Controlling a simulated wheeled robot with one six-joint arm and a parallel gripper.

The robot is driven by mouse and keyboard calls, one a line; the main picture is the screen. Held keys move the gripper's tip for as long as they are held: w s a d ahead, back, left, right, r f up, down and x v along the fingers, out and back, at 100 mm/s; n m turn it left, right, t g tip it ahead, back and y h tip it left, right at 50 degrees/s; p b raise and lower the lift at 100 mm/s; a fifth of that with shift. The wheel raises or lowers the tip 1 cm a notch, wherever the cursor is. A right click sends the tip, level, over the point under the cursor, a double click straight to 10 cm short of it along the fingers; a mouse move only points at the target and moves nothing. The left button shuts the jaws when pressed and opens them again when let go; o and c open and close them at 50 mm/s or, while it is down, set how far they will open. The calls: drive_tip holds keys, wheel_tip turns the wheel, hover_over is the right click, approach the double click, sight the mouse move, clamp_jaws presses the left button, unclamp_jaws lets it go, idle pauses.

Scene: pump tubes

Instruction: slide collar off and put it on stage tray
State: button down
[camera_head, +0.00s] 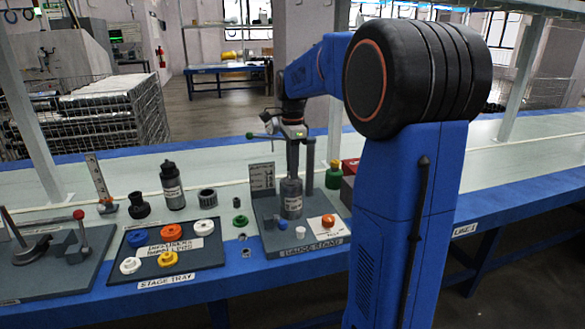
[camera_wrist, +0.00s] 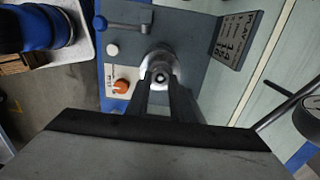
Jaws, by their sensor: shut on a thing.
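My gripper (camera_head: 292,166) points straight down over the gauge stand (camera_head: 272,240) at the middle of the bench. Its fingers (camera_wrist: 160,98) are closed on a round grey metal part, the collar (camera_wrist: 157,62), seen from above with a dark hole and a pin-like centre. In the head view a labelled grey cylinder (camera_head: 291,199) stands upright on the stand below the fingers. Where the collar ends and the cylinder begins cannot be told. The dark stage tray (camera_head: 203,256) lies left of the stand and holds several coloured rings and a white label card.
An upright plate (camera_head: 262,177) rises on the stand's back left. A lever fixture (camera_head: 60,245) is at far left. A green bottle (camera_head: 333,176) stands right.

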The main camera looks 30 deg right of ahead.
drive_tip(key=shift+r, duration=0.2)
drive_tip(key=shift+r, duration=2.05)
